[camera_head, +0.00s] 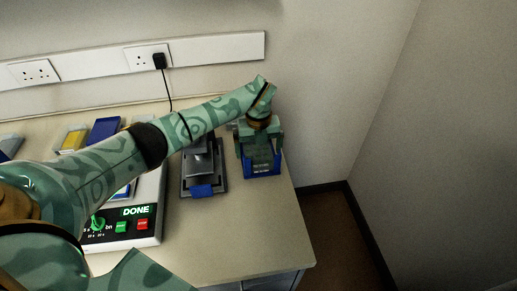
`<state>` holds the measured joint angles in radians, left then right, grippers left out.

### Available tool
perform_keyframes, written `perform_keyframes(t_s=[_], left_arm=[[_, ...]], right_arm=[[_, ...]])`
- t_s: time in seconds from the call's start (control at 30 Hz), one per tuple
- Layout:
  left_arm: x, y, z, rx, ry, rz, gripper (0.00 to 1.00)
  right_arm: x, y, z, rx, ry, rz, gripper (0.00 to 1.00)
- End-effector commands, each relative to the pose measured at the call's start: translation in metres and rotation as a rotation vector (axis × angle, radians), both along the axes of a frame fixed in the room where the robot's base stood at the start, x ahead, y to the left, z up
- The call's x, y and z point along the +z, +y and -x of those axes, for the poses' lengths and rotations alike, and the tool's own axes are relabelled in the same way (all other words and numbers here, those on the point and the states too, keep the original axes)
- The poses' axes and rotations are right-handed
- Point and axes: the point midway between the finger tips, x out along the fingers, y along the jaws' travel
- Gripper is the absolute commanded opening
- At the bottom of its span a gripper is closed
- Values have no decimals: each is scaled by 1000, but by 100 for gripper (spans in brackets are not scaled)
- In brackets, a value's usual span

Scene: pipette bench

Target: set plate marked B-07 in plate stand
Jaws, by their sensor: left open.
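My left gripper (258,142) hangs from the arm at the right end of the bench, fingers pointing down and apart. Directly below and between the fingers is a dark blue plate-like piece (263,168) with small pale marks on its front edge, too small to read. It seems to sit in a holder that the gripper mostly hides; I cannot tell whether the fingers touch it. No B-07 marking is legible. My right gripper is not in view.
A white instrument (150,218) with a lit "DONE" display and green and red buttons stands left, partly under my arm. A yellow-topped box (74,139) and a blue plate (104,130) lie behind. The bench's front right (255,230) is clear; walls stand behind and right.

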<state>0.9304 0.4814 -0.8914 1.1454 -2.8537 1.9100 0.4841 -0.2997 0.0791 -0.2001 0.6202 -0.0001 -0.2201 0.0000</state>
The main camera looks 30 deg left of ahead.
Motion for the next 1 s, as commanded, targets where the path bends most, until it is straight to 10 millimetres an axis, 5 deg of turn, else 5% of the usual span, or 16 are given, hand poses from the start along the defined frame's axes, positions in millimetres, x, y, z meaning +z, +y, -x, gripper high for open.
perform_keyframes(t_s=[0.3,0.5,1.0], left_arm=[[76,1,-1,-1,-7,-3,99],[108,0,-1,-1,-3,-1,99],[116,0,0,0,-1,-1,99]], right_arm=[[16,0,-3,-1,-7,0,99],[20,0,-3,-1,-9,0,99],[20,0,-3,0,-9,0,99]])
